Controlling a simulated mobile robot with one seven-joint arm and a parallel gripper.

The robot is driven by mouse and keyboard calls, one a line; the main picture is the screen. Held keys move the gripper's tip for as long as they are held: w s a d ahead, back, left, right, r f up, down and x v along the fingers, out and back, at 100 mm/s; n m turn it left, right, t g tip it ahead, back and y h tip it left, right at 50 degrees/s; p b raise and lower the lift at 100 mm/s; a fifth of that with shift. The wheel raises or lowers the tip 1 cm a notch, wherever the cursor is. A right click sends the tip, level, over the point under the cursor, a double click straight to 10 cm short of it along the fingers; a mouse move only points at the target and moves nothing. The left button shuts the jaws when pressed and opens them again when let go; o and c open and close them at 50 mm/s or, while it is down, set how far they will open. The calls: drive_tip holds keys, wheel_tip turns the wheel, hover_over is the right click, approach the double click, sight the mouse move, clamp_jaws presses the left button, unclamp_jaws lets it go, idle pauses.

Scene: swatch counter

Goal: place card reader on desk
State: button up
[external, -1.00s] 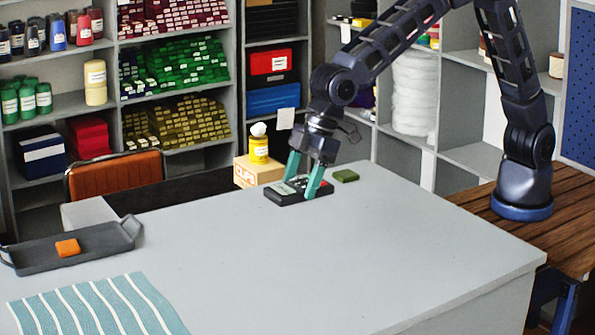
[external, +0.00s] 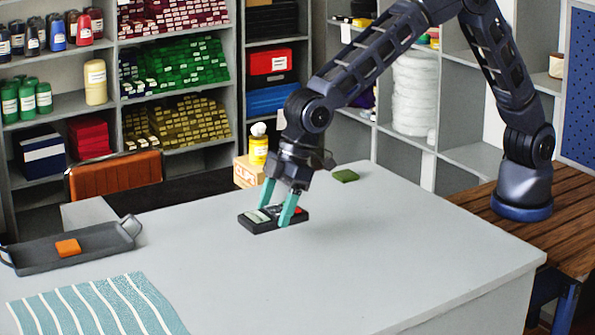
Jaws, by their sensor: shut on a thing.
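The card reader (external: 262,222) is a flat black device with a pale screen and a bit of red, at the middle of the grey desk (external: 330,270). My gripper (external: 279,208) comes down from above with its two teal fingers shut on the card reader, one on the far side and one on the near side. The reader is level and at or just above the desk top; I cannot tell whether it touches.
A green block (external: 346,175) lies behind and to the right. A dark tray (external: 100,243) with an orange block (external: 68,248) is at the left, and a striped teal cloth (external: 95,308) lies at the front left. A small box (external: 247,172) with a yellow bottle (external: 259,150) stands behind. The right front of the desk is clear.

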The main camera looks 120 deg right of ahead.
drive_tip(key=x, duration=0.4)
drive_tip(key=shift+f, duration=0.2)
wheel_tip(320, 180, up, 16)
hover_over(296, 249)
drive_tip(key=s, duration=0.1)
drive_tip(key=f, duration=1.9)
drive_tip(key=shift+s+f, duration=0.15)
drive_tip(key=shift+s, duration=0.1)
drive_tip(key=shift+f, duration=0.1)
drive_tip(key=o, duration=1.3)
